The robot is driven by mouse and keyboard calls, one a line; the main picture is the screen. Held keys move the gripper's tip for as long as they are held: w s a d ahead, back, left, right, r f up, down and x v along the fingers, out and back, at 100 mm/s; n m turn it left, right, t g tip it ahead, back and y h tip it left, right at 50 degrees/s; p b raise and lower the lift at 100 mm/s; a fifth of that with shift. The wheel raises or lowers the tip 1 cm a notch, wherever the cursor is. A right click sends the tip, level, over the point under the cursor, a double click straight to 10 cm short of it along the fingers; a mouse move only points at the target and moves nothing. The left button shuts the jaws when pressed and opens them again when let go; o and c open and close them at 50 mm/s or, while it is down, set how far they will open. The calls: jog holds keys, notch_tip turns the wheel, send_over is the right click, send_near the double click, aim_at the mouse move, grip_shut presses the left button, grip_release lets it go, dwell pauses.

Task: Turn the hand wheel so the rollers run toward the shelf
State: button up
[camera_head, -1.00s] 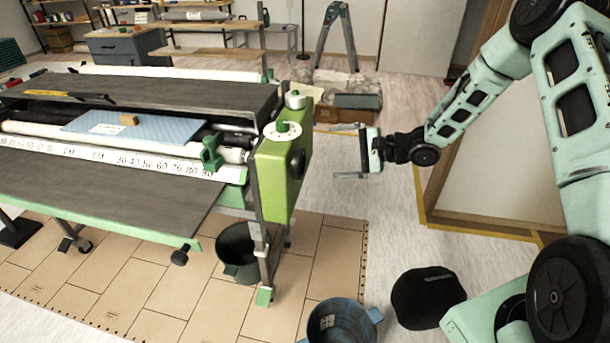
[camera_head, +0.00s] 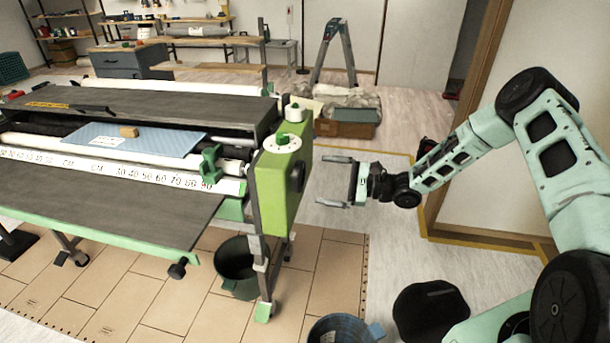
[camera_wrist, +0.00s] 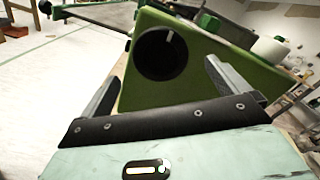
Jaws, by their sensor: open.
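The hand wheel is a round black knob (camera_wrist: 160,53) with a pale mark near its top. It sits on the end face of the paster's green housing (camera_wrist: 190,85). In the head view the wheel (camera_head: 297,176) shows edge-on as a dark shape on the housing's right side. My gripper (camera_head: 322,181) is open and empty, right of the housing, its fingers pointing at the wheel with a gap between. In the wrist view the wheel lies between the two fingertips, beyond them. The rollers (camera_head: 130,146) lie across the machine to the left. A wooden shelf (camera_head: 205,66) stands behind.
A blue bucket (camera_head: 340,330) and a black rounded object (camera_head: 428,312) are on the floor below my arm. A dark bin (camera_head: 237,270) stands under the machine. A stepladder (camera_head: 335,50) and a cardboard box (camera_head: 345,129) are behind. A framed panel (camera_head: 490,170) stands right.

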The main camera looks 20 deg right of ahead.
aim_at(303, 177)
jog(key=x, duration=0.6)
jog(key=shift+w+a+p, duration=0.2)
jog(key=shift+a+p, duration=0.1)
jog(key=shift+p, duration=0.1)
jog(key=c, duration=0.9)
